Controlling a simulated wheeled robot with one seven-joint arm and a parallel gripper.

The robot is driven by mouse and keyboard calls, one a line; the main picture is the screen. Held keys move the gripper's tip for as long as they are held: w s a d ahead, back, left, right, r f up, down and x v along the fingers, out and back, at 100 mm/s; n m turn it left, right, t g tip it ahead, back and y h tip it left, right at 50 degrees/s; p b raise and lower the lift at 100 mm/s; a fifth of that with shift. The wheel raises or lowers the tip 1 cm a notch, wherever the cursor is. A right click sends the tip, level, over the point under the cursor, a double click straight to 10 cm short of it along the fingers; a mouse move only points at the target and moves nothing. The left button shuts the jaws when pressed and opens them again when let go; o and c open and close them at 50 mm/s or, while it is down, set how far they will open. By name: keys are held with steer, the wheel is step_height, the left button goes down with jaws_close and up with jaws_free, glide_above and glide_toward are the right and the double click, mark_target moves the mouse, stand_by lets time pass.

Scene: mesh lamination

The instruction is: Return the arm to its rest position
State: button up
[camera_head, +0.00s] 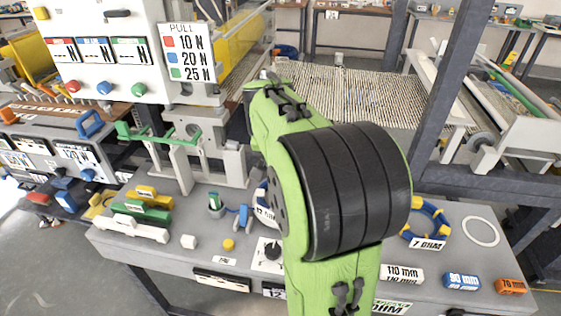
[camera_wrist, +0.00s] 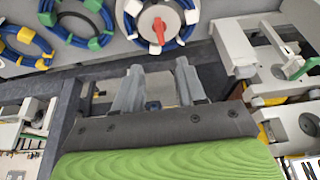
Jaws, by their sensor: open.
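My arm, green with a black ribbed joint, stands large in the middle of the head view and hides part of the bench behind it. My gripper (camera_wrist: 158,88) shows in the wrist view, its two grey fingers apart with nothing between them. The gripper itself cannot be made out in the head view. In the wrist view the fingers point toward a grey bench edge, with blue ring coils beyond them. I cannot tell how far they are from it.
The grey bench (camera_head: 450,262) holds a blue ring coil (camera_head: 428,222), a white ring (camera_head: 481,231), labelled blocks (camera_head: 461,281) and small coloured parts. A white control panel (camera_head: 112,48) stands at left. A dark upright post (camera_head: 440,100) rises on the right. A striped mesh (camera_head: 345,95) lies behind my arm.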

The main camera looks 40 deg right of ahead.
stand_by(0.3)
steer(key=s+a+r+n+t+y+p, duration=0.1)
steer(key=s+a+n, duration=0.4)
steer(key=s+a, duration=0.3)
steer(key=s+a+r+n+t+y+p, duration=0.1)
steer(key=s+a+n, duration=0.4)
steer(key=a, duration=0.8)
steer(key=s+y, duration=0.1)
steer(key=s, duration=0.2)
steer(key=shift+r+t+p, duration=0.2)
steer(key=shift+t+p, duration=0.15)
steer(key=shift+t, duration=0.05)
steer(key=shift+s, duration=0.1)
